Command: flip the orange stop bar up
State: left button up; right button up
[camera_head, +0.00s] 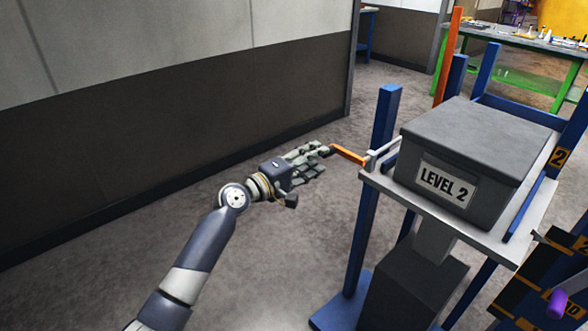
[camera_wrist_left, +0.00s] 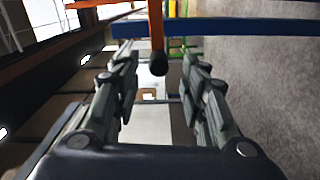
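The orange stop bar (camera_head: 348,154) sticks out to the left from a pale bracket (camera_head: 382,151) at the left edge of the blue-posted stand, lying roughly level with a dark tip. My left gripper (camera_head: 319,158) is at the bar's free end, with the fingers spread and pointing at it. In the left wrist view the fingers are apart, and the orange bar (camera_wrist_left: 156,28) comes down from the top with its black round end between the fingertips. I cannot tell whether a finger touches it. My right gripper is in neither view.
A grey box (camera_head: 480,150) marked "LEVEL 2" sits on the stand's pale shelf (camera_head: 405,192), right of the bar. A blue post (camera_head: 372,190) stands just below and behind the bar. A wall (camera_head: 180,120) runs along the left. The floor between is clear.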

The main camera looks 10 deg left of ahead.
pick_arm(q)
jog(key=v, duration=0.8)
jog(key=a+f+g+y, duration=0.1)
jog(key=a+f+y, duration=0.1)
jog(key=f, duration=0.9)
jog(key=a+f+g+y, duration=0.1)
jog(key=a+f+y, duration=0.15)
jog(key=f, duration=0.75)
jog(key=s+a+f+m+g+y, duration=0.1)
jog(key=s+a+f+g+y, duration=0.1)
jog(key=s+f, duration=0.65)
jog(key=s+a+f+m+g+y, duration=0.15)
jog(key=s+f, duration=0.25)
jog(key=f, duration=1)
jog(key=s+f+m+g+y, duration=0.2)
jog(key=s+f+m+g, duration=0.2)
jog(key=s+f, duration=1.4)
jog(key=s+f+m+g, duration=0.2)
jog(key=s, duration=1.1)
jog(key=s+f+m+g, duration=0.2)
jog(key=s+f+m, duration=0.1)
jog(key=s, duration=1)
jog(key=shift+s+f+m+y, duration=0.3)
jog(key=shift+s+f+m, duration=0.05)
